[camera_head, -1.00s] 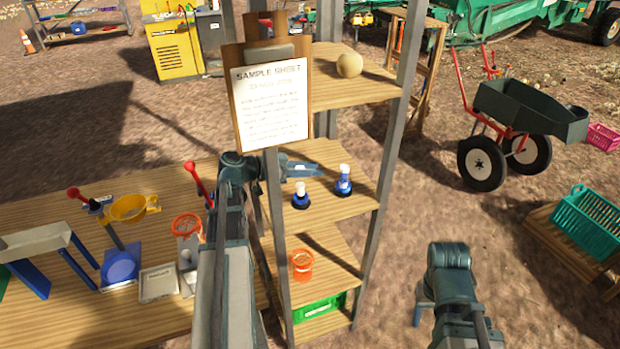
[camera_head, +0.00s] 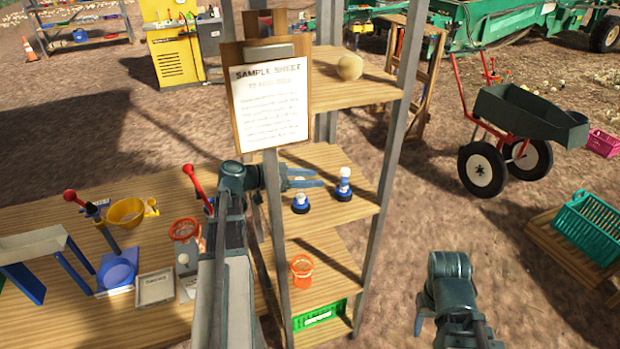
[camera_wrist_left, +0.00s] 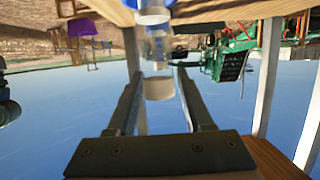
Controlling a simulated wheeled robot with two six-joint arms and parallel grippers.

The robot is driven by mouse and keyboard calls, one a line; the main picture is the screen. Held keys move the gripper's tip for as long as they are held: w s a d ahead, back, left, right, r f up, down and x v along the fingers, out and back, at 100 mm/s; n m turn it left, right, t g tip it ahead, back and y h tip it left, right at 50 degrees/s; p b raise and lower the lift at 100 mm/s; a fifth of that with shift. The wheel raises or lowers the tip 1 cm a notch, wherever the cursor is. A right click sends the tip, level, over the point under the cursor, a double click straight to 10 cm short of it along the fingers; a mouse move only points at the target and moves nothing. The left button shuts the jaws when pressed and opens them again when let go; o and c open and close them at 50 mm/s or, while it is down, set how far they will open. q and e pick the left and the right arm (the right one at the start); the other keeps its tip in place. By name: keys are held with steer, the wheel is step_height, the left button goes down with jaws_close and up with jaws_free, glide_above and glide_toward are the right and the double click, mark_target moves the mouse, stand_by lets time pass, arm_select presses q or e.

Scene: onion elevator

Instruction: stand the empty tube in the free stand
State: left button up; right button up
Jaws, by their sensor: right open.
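A tube with a white top (camera_head: 344,172) stands upright in a blue stand with a dark base (camera_head: 343,193) on the middle shelf. Left of it is a shorter blue piece with a pale top (camera_head: 300,203); I cannot tell if it holds a tube. My left gripper (camera_head: 318,178) is open, level with the shelf, its fingers pointing right at the tube. In the upside-down left wrist view, the clear tube (camera_wrist_left: 158,50) shows in line with the gap between the open fingers (camera_wrist_left: 157,72); contact cannot be told. My right gripper (camera_head: 418,324) is low right, open, away from the shelf.
The shelf's upright posts (camera_head: 385,150) and a clipboard with a sample sheet (camera_head: 270,105) stand close to my left arm. An orange cup (camera_head: 301,270) is on the lower shelf. The table (camera_head: 80,325) at left holds a yellow funnel (camera_head: 127,212) and other tools.

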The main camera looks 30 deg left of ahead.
arm_select(q)
steer(key=shift+o, duration=0.3)
steer(key=r+p+v, duration=0.1)
steer(key=p+v, duration=0.3)
steer(key=v, duration=0.8)
steer(key=shift+p, duration=0.35)
steer(key=shift+r, duration=0.1)
